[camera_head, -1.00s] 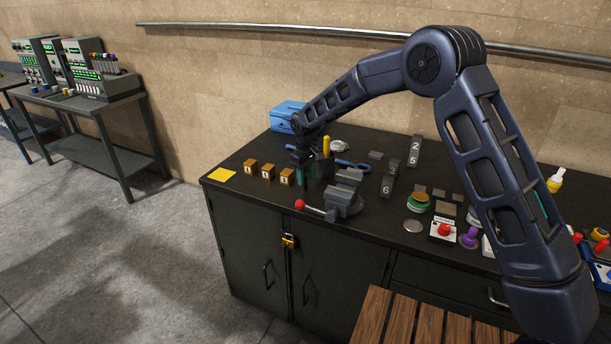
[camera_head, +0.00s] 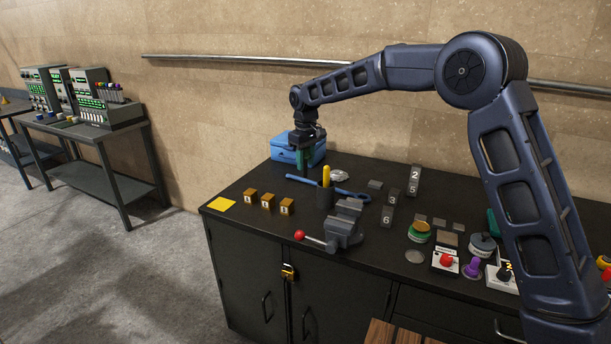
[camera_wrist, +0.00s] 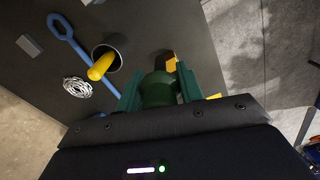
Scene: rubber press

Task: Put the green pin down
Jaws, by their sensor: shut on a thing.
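The green pin (camera_wrist: 157,88) is between the two green fingers of my gripper (camera_wrist: 158,82) in the wrist view. My gripper is shut on it. In the head view my gripper (camera_head: 304,160) is raised above the back left of the dark bench (camera_head: 235,190), in front of the blue box (camera_head: 284,151). The pin is hard to tell from the fingers there. A dark round cup (camera_head: 325,199) holding a yellow pin (camera_head: 326,175) stands on the bench, below and right of my gripper. The cup also shows in the wrist view (camera_wrist: 119,58), apart from my fingers.
A blue wrench (camera_head: 344,192) lies behind the cup, near a silver coil (camera_head: 338,175). A vise (camera_head: 345,230) with a red-knobbed handle stands in front. Several numbered wooden blocks (camera_head: 268,201) and a yellow square (camera_head: 221,204) lie at left. Bare bench shows between blocks and box.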

